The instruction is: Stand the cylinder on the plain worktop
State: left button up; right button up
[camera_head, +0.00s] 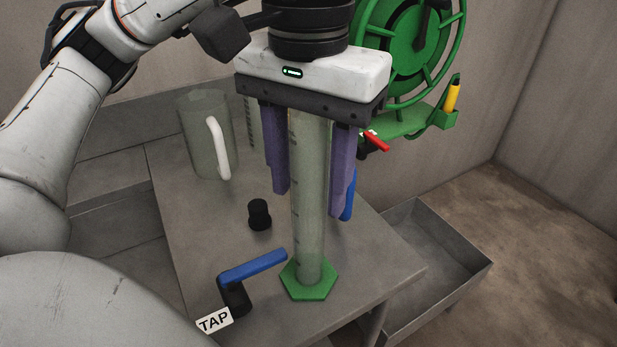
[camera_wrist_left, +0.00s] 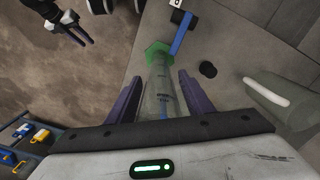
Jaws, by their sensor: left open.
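The cylinder (camera_head: 309,235) is a tall clear measuring cylinder with a green hexagonal base (camera_head: 309,281). It stands upright, its base appearing to rest on the grey worktop (camera_head: 375,255) near the front. My left gripper (camera_head: 309,200) is open and points down, with one purple finger on each side of the cylinder's upper part. The left wrist view shows the cylinder (camera_wrist_left: 158,88) between the fingers, with gaps visible. The cylinder's top is hidden behind the gripper body. My right gripper (camera_wrist_left: 78,32) shows small at the upper left of the left wrist view, its opening unclear.
A tap with a blue lever (camera_head: 253,266) is close left of the base. A black stopper (camera_head: 259,214) and a clear jug (camera_head: 205,135) stand behind it. A metal trough (camera_head: 440,255) lies right of the worktop. A green reel (camera_head: 410,50) is behind the gripper.

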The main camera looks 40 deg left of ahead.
pick_arm(q)
notch_tip(320, 180, up, 12)
jog(key=p, duration=0.3)
jog(key=shift+f+p, duration=0.15)
jog(key=shift+p, duration=0.15)
pick_arm(e)
jog(key=shift+s+d+r, duration=0.15)
jog(key=shift+d+r, duration=0.1)
jog(key=shift+r, duration=0.3)
jog(key=shift+s+d+r, duration=0.15)
jog(key=shift+d+r, duration=0.1)
jog(key=shift+r, duration=0.25)
